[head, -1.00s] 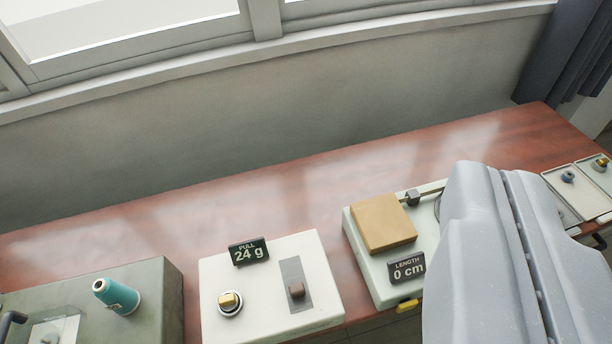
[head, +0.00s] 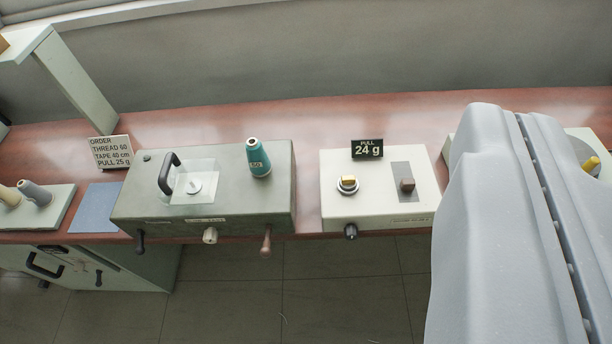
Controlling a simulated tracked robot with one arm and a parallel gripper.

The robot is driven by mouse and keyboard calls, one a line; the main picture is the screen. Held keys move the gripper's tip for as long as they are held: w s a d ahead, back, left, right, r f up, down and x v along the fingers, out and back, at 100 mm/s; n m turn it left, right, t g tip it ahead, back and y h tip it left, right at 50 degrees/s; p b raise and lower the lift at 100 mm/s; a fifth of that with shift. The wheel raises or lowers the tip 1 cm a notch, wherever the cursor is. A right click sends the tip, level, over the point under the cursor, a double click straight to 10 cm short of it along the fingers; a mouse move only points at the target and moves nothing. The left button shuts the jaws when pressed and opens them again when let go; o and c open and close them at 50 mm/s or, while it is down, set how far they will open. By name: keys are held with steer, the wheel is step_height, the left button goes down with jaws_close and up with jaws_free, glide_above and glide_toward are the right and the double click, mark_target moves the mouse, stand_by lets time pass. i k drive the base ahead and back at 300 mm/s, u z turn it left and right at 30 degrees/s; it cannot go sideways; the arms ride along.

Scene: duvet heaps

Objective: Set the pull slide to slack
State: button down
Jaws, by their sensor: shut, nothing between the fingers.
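A white box (head: 331,203) on the bench carries the pull controls. Its small black display (head: 367,149) reads "PULL 24 g". The slide's brown knob (head: 407,184) sits about midway along a grey plate (head: 403,167) on the box top. I cannot read any slack mark on it. Left of the slide is a round dial (head: 348,184) with a brass knob. A dark knob (head: 351,232) sticks out of the box's front. My gripper's fingers do not show; a large grey part of my own arm fills the right side.
Left of the box stands a green-grey machine (head: 135,208) with a black handle and a teal thread cone (head: 259,159). An order card (head: 110,152) reads thread 60, tape 40 cm, pull 25 g. A blue mat (head: 97,208) lies left of the machine. My arm hides much of the right.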

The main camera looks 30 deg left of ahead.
mark_target(407, 185)
steer(key=z, duration=0.05)
steer(key=k, duration=0.2)
steer(key=z, duration=1.5)
steer(key=k, duration=1.4)
steer(key=u, duration=1.25)
steer(key=i, duration=1)
steer(key=z, duration=0.05)
